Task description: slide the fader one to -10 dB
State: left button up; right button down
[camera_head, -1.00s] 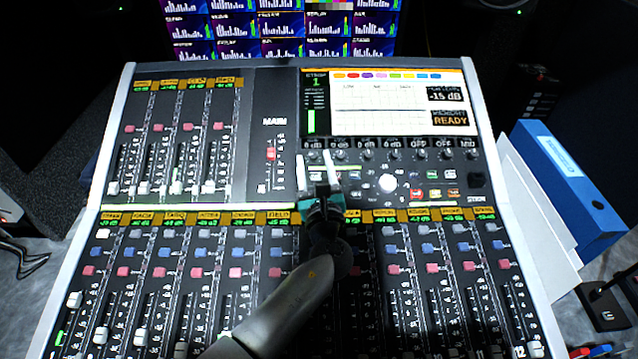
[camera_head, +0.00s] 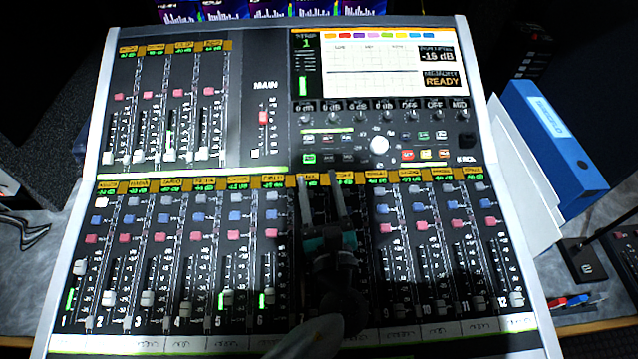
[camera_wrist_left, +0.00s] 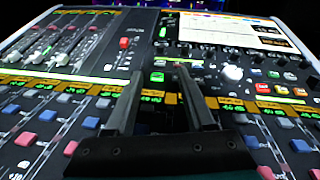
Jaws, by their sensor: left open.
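The console screen (camera_head: 375,65) shows a reading of about -15 dB. My left gripper (camera_head: 318,178) is open and empty, over the label row around strips 7 and 8, well right of fader one. Its two fingers also show in the left wrist view (camera_wrist_left: 158,74), apart with nothing between them. My right gripper is not in view.
Several other fader caps (camera_head: 147,298) and coloured buttons (camera_head: 235,215) fill the strips between my gripper and fader one. A white knob (camera_head: 379,145) stands below the screen.

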aim_at(80, 268)
jog(key=k+l, duration=0.15)
jog(key=k, duration=0.6)
jog(key=k+l, duration=0.1)
jog(key=k, duration=0.65)
